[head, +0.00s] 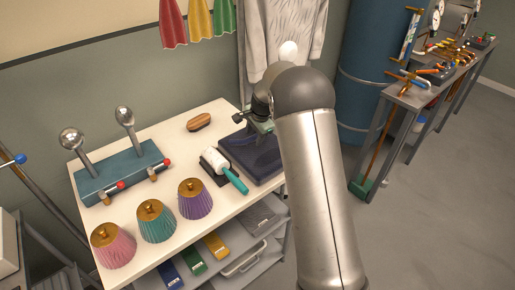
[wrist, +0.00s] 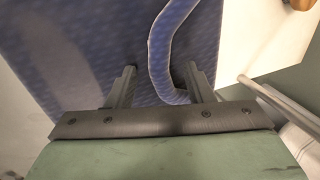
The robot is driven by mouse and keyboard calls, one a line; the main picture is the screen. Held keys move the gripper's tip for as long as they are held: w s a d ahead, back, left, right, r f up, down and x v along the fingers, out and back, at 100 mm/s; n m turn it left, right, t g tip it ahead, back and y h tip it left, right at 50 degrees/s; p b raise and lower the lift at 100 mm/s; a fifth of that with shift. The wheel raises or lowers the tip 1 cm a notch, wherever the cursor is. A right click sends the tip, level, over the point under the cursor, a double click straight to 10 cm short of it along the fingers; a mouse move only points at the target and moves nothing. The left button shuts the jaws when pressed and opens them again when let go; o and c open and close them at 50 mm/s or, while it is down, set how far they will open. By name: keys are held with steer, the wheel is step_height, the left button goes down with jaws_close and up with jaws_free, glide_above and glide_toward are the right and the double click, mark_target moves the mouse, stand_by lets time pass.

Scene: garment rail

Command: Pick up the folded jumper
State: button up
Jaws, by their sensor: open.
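The folded jumper (head: 245,158) is a dark navy flat bundle on the right end of the white table. In the wrist view the jumper (wrist: 75,45) fills much of the upper left as blue ribbed cloth. A raised, rounded blue roll (wrist: 162,50) on it curves down between my fingers. My gripper (wrist: 162,80) is open, one finger on each side of the roll's lower end; I cannot tell whether they touch the cloth. In the head view my gripper (head: 262,122) is over the jumper's far part, and my arm hides its right side.
Left of the jumper lies a white lint roller (head: 215,160) with a teal handle. A wooden brush (head: 199,122) lies behind it. Three pleated shades (head: 156,221) stand along the front, and a blue stand (head: 123,172) with metal balls is at the left.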

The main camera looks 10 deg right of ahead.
jaws_close()
steer(key=shift+r, duration=0.15)
